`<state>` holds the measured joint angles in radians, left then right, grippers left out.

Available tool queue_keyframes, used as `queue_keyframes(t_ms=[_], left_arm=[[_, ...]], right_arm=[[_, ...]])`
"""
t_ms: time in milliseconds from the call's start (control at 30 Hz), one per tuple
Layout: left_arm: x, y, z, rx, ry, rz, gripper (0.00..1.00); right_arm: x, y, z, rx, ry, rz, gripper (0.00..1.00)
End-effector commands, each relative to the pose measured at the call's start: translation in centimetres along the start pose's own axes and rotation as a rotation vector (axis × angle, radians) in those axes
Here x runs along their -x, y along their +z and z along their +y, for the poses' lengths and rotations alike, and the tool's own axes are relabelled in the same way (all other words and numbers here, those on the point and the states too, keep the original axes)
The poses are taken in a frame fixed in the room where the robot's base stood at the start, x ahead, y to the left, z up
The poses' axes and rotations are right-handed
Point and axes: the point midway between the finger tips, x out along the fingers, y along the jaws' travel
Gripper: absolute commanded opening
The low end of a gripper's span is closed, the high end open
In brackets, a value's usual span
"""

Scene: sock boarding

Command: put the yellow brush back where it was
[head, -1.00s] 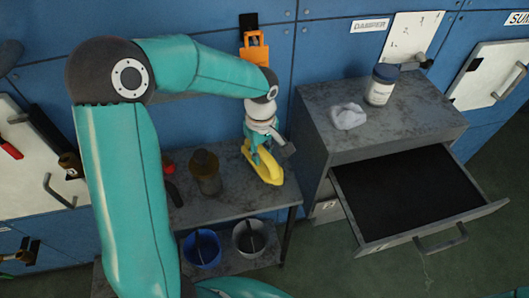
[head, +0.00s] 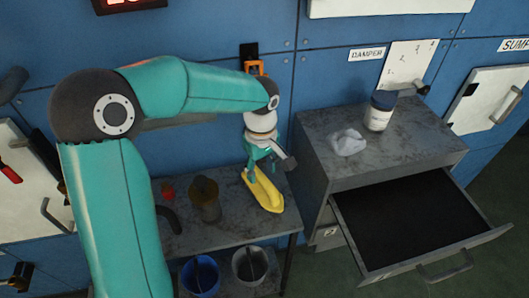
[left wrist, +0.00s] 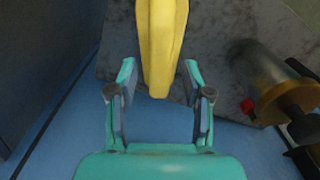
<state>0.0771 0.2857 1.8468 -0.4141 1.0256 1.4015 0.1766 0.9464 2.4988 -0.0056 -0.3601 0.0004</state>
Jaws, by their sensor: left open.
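The yellow brush (head: 263,189) lies on the right part of a grey bench top (head: 228,226), beside the grey cabinet. My left gripper (head: 263,166) is just above the brush's far end, pointing down. In the left wrist view, the left gripper (left wrist: 158,80) has its two fingers spread apart. The brush (left wrist: 161,40) shows between and beyond them, with a gap on each side. It looks free of the fingers. My right gripper is not in view.
A brown-topped jar (head: 205,198) stands left of the brush. A blue bucket (head: 201,277) and a grey bucket (head: 250,265) are below. The cabinet (head: 325,160) at right has an open, empty drawer (head: 410,215). An orange item (head: 254,67) hangs on the blue wall behind.

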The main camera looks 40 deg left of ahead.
Motion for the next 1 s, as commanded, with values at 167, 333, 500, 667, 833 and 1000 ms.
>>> queue_keyframes(t_ms=[167, 333, 500, 667, 833, 1000], left_arm=[[3.9, 0.0, 0.1, 0.0, 0.005, 0.001, 0.5], [6.5, 0.0, 0.1, -0.002, 0.002, 0.001, 0.5], [7.7, 0.0, 0.0, -0.001, 0.0, 0.0, 0.5], [7.9, 0.1, 0.0, -0.001, -0.001, -0.001, 0.5], [7.9, 0.1, 0.0, -0.001, -0.001, -0.001, 0.5], [7.8, 0.1, 0.0, -0.001, -0.001, -0.001, 0.5]], right_arm=[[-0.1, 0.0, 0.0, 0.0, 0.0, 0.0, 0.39], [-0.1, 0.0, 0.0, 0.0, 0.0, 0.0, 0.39], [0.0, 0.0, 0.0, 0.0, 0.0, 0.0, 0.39], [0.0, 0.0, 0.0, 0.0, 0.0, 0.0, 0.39], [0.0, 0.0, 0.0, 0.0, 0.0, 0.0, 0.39], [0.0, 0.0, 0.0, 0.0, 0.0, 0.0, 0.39]])
